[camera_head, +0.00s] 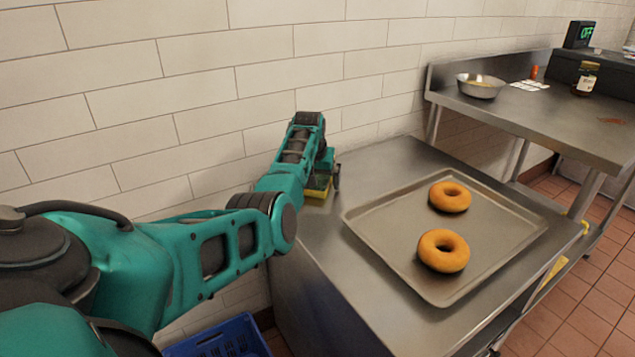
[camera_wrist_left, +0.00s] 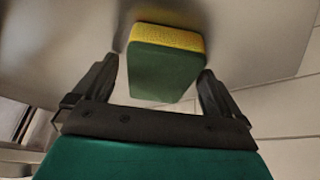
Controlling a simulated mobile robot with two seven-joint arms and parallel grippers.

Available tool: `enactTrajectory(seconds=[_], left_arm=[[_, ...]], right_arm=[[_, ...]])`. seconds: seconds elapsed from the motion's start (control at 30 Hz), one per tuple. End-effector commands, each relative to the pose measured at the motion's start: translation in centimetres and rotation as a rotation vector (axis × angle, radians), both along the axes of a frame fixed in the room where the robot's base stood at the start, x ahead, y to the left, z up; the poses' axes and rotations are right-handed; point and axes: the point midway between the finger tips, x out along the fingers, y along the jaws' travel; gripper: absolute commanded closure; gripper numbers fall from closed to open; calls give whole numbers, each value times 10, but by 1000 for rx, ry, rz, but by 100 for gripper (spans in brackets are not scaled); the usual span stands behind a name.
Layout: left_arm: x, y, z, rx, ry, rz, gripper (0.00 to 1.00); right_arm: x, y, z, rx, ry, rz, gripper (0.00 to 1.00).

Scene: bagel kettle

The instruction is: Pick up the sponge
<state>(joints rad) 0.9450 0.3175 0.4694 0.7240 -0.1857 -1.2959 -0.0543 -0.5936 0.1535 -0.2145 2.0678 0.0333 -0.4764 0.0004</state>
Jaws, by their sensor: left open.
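The sponge (camera_head: 318,187) is yellow with a dark green side and rests on the steel counter (camera_head: 380,160) near its left back edge, close to the tiled wall. In the left wrist view the sponge (camera_wrist_left: 166,62) lies ahead of and between the two fingers, its green side facing me. My left gripper (camera_head: 326,180) is at the sponge and partly hides it in the head view. In the left wrist view its fingers (camera_wrist_left: 160,85) are apart, one on each side of the sponge, with gaps visible. My right gripper is not in view.
A metal tray (camera_head: 375,245) with two bagels (camera_head: 443,250) lies on the counter right of my left gripper. A tiled wall (camera_head: 200,90) stands close behind. A blue crate (camera_head: 225,338) is on the floor. A higher table holds a metal bowl (camera_head: 480,87) and a jar (camera_head: 586,78).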

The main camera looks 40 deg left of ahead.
Motion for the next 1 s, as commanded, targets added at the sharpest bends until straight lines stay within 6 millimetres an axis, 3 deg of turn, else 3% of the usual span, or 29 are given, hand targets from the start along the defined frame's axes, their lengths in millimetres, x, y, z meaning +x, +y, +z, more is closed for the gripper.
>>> enactTrajectory(seconds=[0.23, 0.83, 1.0], left_arm=[[0, 0, 0, 0, 0, 0, 3], [0, 0, 0, 0, 0, 0, 60], [0, 0, 0, 0, -1, 0, 62]], right_arm=[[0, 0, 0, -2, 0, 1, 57], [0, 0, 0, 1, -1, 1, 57], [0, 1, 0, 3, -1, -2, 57]])
